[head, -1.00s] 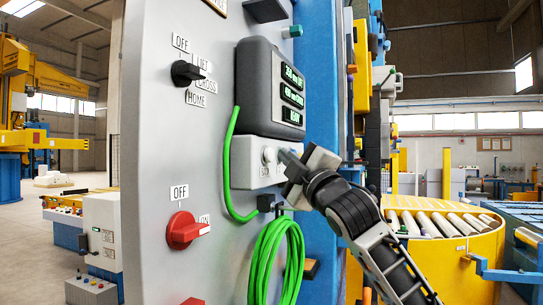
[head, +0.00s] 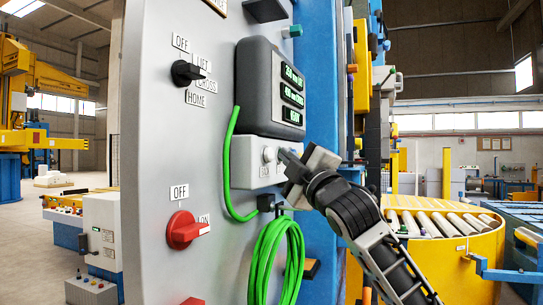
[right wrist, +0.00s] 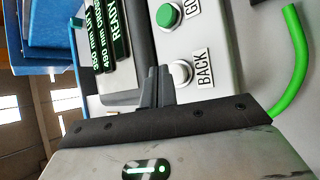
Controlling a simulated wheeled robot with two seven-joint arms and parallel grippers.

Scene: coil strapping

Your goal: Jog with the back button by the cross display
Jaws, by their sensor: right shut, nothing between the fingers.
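The dark display unit (head: 270,88) on the grey panel has three green lines. In the right wrist view, the display (right wrist: 108,40) shows a lift line, a cross line in mm and READY. Below it is a pale button box (head: 250,170). In the wrist view, the white back button (right wrist: 181,72) with its BACK label sits beside the green GO button (right wrist: 169,15). My right gripper (head: 284,156) is shut and empty, its tips close to the box's button. The wrist view shows its fingertips (right wrist: 157,88) just beside the back button; contact cannot be told. My left gripper is not in view.
A black selector knob (head: 187,73) with OFF, LIFT, CROSS and HOME labels is at upper left. A red switch (head: 186,230) sits below it. A green cable (head: 277,255) hangs coiled under the box. A yellow roller table (head: 450,245) stands behind at right.

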